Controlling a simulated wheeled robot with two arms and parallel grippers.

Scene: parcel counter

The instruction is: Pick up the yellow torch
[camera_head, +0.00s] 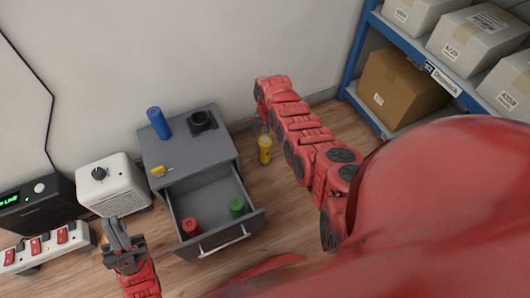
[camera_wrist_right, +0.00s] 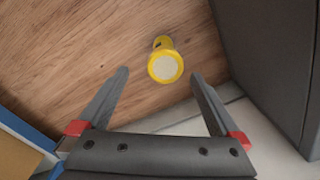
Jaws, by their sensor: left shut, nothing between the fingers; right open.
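The yellow torch (camera_head: 265,150) stands upright on the wooden floor, just right of the grey drawer cabinet. In the right wrist view the torch (camera_wrist_right: 165,66) shows its pale round end toward the camera, ahead of and between the fingertips. My right gripper (camera_wrist_right: 160,76) is open and empty, with the torch apart from both fingers. In the head view my right arm reaches down behind the torch, and its gripper is small and partly hidden. My left gripper (camera_head: 116,232) is shut and empty, left of the open drawer.
The grey cabinet (camera_head: 190,150) carries a blue cylinder (camera_head: 158,123), a black holder (camera_head: 202,121) and a small yellow item (camera_head: 160,171). Its open drawer (camera_head: 215,200) holds a red cylinder (camera_head: 190,227) and a green one (camera_head: 237,207). A blue shelf (camera_head: 366,103) with boxes stands right.

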